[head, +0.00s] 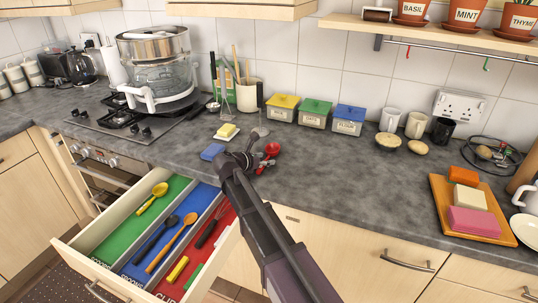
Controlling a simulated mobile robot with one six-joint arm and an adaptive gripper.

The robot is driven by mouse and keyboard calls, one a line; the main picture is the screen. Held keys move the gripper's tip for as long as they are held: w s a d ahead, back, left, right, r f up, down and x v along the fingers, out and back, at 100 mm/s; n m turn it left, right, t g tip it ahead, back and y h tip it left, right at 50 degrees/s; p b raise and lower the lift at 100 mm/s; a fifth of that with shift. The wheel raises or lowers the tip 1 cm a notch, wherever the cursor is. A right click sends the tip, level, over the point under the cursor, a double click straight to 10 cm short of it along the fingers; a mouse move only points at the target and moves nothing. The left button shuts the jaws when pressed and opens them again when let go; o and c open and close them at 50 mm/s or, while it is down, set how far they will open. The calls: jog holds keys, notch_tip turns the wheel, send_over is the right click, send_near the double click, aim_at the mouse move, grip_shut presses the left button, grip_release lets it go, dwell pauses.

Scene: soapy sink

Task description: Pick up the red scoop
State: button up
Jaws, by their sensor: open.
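The red scoop (272,149) lies on the grey worktop, near its front edge and above the open drawer. Its round red bowl shows clearly, and its lower part runs close to the gripper. My gripper (264,163) is open, just left of and below the scoop's bowl. The fingers are small and partly overlap the scoop in this view, so I cannot tell whether they touch it.
A grey ladle-like utensil (260,132) is just behind the gripper, with a blue sponge (213,152) to the left. An open drawer (150,240) with coloured compartments holds utensils below. The worktop (335,180) to the right is clear up to an orange tray (440,187).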

grip_shut()
dwell(0.4)
jog(key=shift+r, duration=0.15)
notch_tip(320, 180, up, 2)
jog(key=shift+r+p, duration=0.1)
jog(key=shift+p, duration=1.05)
jog(key=shift+r+p, duration=0.75)
jog(key=shift+p, duration=0.1)
jog(key=s+d+r+p, duration=0.1)
jog(key=s+d, duration=0.1)
jog(key=s, duration=1.4)
